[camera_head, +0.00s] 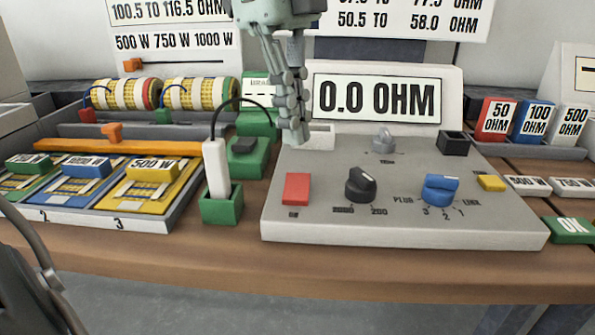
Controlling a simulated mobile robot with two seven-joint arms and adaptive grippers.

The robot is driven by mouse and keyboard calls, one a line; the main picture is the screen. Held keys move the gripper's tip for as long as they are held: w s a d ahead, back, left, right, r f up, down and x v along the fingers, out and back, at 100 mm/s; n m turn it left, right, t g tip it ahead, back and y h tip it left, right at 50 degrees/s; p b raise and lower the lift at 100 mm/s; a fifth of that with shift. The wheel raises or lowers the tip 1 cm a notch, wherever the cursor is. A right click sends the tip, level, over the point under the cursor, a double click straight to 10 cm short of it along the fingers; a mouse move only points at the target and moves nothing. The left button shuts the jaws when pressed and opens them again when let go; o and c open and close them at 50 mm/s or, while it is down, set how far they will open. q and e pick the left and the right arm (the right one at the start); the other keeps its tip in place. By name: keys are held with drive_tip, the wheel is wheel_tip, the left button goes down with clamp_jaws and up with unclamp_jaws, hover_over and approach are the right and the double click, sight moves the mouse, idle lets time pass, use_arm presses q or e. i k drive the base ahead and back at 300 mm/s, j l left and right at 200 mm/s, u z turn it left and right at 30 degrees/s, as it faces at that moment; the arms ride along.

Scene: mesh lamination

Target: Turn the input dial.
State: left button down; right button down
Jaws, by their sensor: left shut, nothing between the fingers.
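The grey meter box (400,237) has several controls on its top. The blue dial (440,189) is at its right, with PLUG, LINK, 3, 2 and 1 printed around it; I take this as the input dial. A black dial (360,186) marked 2000 and 200 is left of it, and a grey trim knob (383,139) is behind. My left gripper (296,138) points down at the box's back left corner, shut and empty, in front of a pale block there. It is well away from the blue dial. My right gripper is not in view.
The display (377,98) reads 0.0 OHM. A red button (296,189) and a yellow button (491,183) are on the box. A white plug (216,168) with a black cable stands in a green socket (222,206) at left. A tray (150,218) of mesh cards lies further left.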

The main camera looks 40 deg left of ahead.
sight(438, 191)
drive_tip(key=k+l, duration=1.2)
drive_tip(key=k, duration=0.05)
